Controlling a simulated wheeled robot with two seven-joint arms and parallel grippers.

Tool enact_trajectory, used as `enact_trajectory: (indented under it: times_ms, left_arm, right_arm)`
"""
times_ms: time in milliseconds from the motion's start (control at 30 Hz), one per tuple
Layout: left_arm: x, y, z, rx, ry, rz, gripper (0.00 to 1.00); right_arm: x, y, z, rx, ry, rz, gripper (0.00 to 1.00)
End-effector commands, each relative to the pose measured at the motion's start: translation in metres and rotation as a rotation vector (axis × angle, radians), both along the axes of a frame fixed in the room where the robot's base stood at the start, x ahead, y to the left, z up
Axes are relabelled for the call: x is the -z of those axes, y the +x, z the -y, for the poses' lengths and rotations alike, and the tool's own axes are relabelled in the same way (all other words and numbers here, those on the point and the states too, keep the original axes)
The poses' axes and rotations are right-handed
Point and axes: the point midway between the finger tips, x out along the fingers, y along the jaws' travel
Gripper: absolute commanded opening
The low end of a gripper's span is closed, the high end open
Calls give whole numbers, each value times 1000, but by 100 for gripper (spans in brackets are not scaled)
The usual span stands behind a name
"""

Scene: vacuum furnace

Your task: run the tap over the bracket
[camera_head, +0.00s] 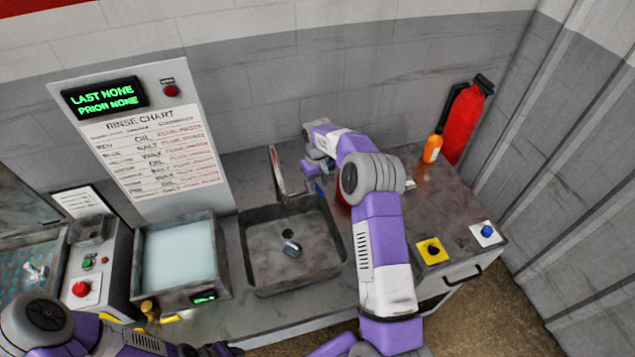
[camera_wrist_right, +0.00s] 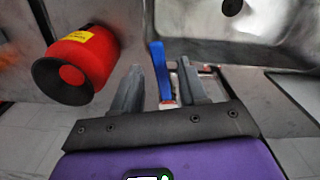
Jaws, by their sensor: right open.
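The sink (camera_head: 262,268) is a grey metal basin at the middle of the counter. A small grey metal piece (camera_head: 291,248), which looks like the bracket, lies on its floor. The tap (camera_head: 277,172) stands at the sink's back edge. My right gripper (camera_head: 316,178) is beside the tap, to its right. In the right wrist view my right gripper (camera_wrist_right: 163,88) is open, with a blue lever (camera_wrist_right: 159,68) showing between its fingers; I cannot tell whether they touch it. My left arm is at the lower left, and its fingers are not clear.
A red container with a black mouth (camera_wrist_right: 88,62) is close to the right gripper. A water-filled tray (camera_head: 180,257) is left of the sink. An orange bottle (camera_head: 432,150) and a red extinguisher (camera_head: 464,122) stand at the back right. A rinse chart (camera_head: 150,150) is behind.

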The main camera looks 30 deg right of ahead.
Motion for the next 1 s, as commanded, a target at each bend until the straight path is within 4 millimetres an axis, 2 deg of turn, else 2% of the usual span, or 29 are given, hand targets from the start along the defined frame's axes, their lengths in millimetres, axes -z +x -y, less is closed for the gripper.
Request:
enact_trajectory:
  times_ms: [133, 367, 600, 667, 1000]
  left_arm:
    - [-1, 0, 0, 0, 0, 0, 43]
    - [-1, 0, 0, 0, 0, 0, 43]
    - [-1, 0, 0, 0, 0, 0, 43]
    - [-1, 0, 0, 0, 0, 0, 43]
    - [0, 0, 0, 0, 0, 0, 43]
  right_arm:
    - [7, 0, 0, 0, 0, 0, 43]
    - [8, 0, 0, 1, 0, 1, 43]
    - [8, 0, 0, 1, 0, 1, 7]
    - [8, 0, 0, 1, 0, 1, 0]
    - [8, -2, 3, 14, -1, 1, 0]
